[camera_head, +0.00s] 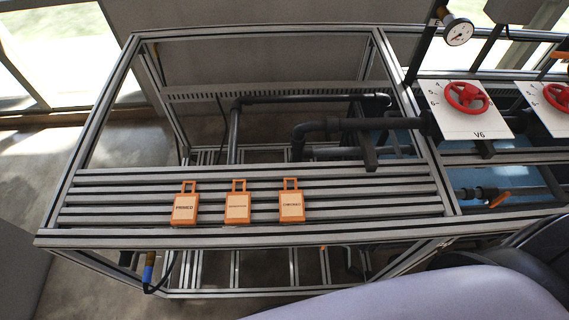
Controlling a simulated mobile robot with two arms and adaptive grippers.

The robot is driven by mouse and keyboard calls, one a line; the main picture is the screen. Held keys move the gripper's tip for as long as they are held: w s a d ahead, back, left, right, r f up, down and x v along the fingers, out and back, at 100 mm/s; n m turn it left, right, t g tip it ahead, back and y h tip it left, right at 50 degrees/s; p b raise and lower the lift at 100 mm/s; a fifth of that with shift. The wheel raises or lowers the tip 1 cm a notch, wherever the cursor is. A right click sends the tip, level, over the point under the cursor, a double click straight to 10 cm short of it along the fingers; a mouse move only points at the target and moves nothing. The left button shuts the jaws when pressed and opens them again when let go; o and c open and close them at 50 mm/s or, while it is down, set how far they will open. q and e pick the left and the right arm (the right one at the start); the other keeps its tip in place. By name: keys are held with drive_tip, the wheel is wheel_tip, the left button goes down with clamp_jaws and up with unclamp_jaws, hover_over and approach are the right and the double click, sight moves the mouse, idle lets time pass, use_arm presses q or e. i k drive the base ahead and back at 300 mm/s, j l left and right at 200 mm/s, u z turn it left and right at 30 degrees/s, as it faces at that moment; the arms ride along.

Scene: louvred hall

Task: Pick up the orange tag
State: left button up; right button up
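Three orange tags lie in a row on the slatted metal top of the frame (110,200). Each has a loop at its upper end and a pale label with dark lettering. The left tag (185,208) seems to read "PERMICO", though the print is small. The middle tag (237,208) and the right tag (292,207) have print too small to read. The tags are apart from each other and none is covered. Neither of my grippers is in view.
Dark pipes (315,127) run behind the slatted top. Red handwheels (466,97) on white plates, one marked V6, stand to the right, with a round gauge (457,31) above. An orange-handled valve (500,199) is lower right. The slats around the tags are clear.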

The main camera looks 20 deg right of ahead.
sight(292, 208)
drive_tip(key=k+l+u, duration=0.4)
drive_tip(key=k, duration=0.35)
drive_tip(key=k+l+u, duration=0.25)
drive_tip(key=k, duration=0.1)
